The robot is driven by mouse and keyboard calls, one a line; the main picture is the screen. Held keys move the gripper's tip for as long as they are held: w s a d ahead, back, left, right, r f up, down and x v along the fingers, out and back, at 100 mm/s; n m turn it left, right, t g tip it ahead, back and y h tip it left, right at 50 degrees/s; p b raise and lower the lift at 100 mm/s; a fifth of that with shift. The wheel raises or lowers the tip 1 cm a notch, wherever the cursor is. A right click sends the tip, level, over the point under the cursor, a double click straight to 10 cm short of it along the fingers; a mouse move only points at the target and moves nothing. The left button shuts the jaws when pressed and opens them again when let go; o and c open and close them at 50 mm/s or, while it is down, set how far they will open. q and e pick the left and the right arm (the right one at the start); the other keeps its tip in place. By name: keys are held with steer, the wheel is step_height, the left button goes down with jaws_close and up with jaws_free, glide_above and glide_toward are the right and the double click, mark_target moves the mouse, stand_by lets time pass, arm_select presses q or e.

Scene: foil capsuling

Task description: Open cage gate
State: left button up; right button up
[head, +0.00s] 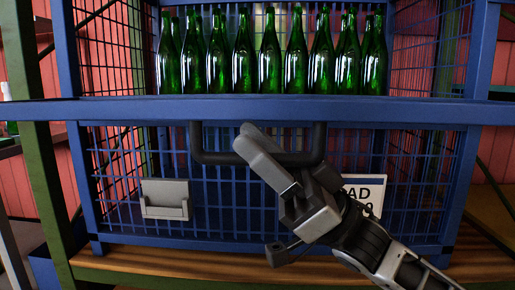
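The cage (300,109) is a blue metal frame with wire mesh. Its lower front mesh panel (240,210), which looks like the gate, is upright and in line with the frame. A dark U-shaped handle (197,145) hangs below the blue crossbar on this panel. My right gripper (243,138) comes in from the lower right, its fingers over the middle of the handle. The fingers hide part of the bar, and I cannot tell whether they grip it. My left gripper is not in view.
Several green bottles (270,60) stand in a row behind the crossbar. A grey holder (166,198) is on the panel's left. A white sign (376,188) is partly hidden by my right arm. Green posts (40,150) and a wooden beam (180,264) frame the cage.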

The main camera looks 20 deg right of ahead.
steer(key=shift+d+f, duration=0.3)
steer(key=shift+f, duration=0.2)
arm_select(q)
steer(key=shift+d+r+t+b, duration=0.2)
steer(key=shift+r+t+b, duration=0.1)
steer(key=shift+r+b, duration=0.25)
arm_select(e)
steer(key=v, duration=1.5)
steer(key=shift+r, duration=0.15)
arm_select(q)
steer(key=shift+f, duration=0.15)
arm_select(e)
steer(key=shift+s, duration=0.1)
